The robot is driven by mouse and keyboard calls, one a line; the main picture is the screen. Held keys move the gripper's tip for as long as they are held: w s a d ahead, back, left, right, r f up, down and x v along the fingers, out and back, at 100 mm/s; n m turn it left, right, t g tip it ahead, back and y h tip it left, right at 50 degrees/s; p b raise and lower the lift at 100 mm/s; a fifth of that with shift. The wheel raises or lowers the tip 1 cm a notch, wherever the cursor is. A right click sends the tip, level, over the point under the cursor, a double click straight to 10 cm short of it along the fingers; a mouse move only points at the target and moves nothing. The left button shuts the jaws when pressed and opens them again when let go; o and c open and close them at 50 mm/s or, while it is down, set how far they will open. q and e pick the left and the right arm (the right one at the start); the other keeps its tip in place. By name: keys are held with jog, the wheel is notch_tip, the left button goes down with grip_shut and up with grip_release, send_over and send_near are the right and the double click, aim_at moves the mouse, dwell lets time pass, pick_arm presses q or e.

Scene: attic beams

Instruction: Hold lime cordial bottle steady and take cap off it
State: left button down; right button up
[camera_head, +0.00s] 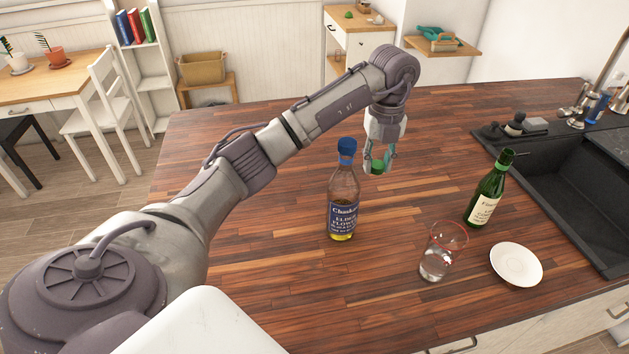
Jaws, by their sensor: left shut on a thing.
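My left gripper (379,162) is shut on a small green cap (378,167), held above the counter just right of a clear bottle's neck. A green glass bottle (487,197) with a cream label stands upright on the counter to the right, near the sink; it is likely the lime cordial, but its label is too small to read surely. Its dark top (507,154) is too small to tell whether it is capped. My left gripper is well to the left of this bottle and apart from it. My right gripper is not in view.
The clear bottle (343,190) with a blue cap and an elderflower label stands mid-counter. A red-rimmed glass (441,252) and a white saucer (516,264) are at the front right. A dark sink (572,190) lies at right. The wooden counter (265,290) is clear at front left.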

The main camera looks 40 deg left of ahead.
pick_arm(q)
jog(key=s+a+f+p, duration=0.1)
jog(key=a+f, duration=0.1)
jog(key=a, duration=0.1)
jog(key=s+a+f+p, duration=0.1)
jog(key=a+f, duration=0.1)
jog(key=a, duration=0.2)
jog(key=s+a+f+p, duration=0.1)
jog(key=s+a+f, duration=0.1)
jog(key=a, duration=0.1)
jog(key=shift+a+f, duration=0.15)
notch_tip(320, 180, down, 4)
jog(key=shift+a+r+p, duration=0.1)
jog(key=shift+r+p, duration=0.1)
jog(key=shift+p, duration=0.7)
jog(key=shift+f, duration=0.35)
jog(key=shift+f, duration=0.2)
jog(key=c, duration=0.8)
grip_release()
jog(key=shift+r, duration=0.15)
